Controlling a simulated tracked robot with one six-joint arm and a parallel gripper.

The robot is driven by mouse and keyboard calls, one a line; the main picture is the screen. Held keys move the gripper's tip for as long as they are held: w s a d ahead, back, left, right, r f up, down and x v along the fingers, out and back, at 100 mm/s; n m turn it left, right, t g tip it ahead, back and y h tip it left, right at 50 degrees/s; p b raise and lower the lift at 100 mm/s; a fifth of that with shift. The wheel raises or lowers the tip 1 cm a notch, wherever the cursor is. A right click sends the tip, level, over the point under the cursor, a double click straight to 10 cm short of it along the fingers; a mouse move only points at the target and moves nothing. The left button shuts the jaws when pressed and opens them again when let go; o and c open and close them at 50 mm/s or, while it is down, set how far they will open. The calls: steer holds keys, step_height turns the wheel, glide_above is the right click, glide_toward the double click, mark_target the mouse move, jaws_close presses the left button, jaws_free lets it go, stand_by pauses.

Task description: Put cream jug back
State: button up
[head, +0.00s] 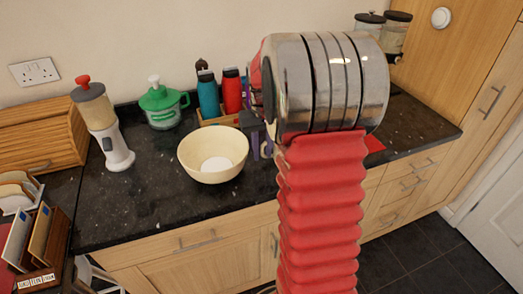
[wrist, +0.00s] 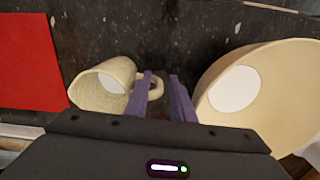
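A cream jug (wrist: 100,85) lies at the left in the wrist view, its mouth and pale inside facing the camera and its handle (wrist: 158,88) toward the right. My gripper (wrist: 161,78) has its two purple fingers apart, with the handle at the left finger and partly between them. I cannot tell whether they touch it. In the head view my gripper (head: 261,147) is low over the counter just right of the cream bowl, and the jug is mostly hidden behind it and my arm.
A cream bowl (head: 213,153) stands close on the other side of the fingers; it also shows in the wrist view (wrist: 255,85). A red mat (wrist: 28,65) lies beyond the jug.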

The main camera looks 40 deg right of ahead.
steer(key=shift+o, duration=0.5)
step_height(320, 180, up, 12)
steer(key=shift+f, duration=0.1)
steer(key=shift+r, duration=0.25)
stand_by(0.5)
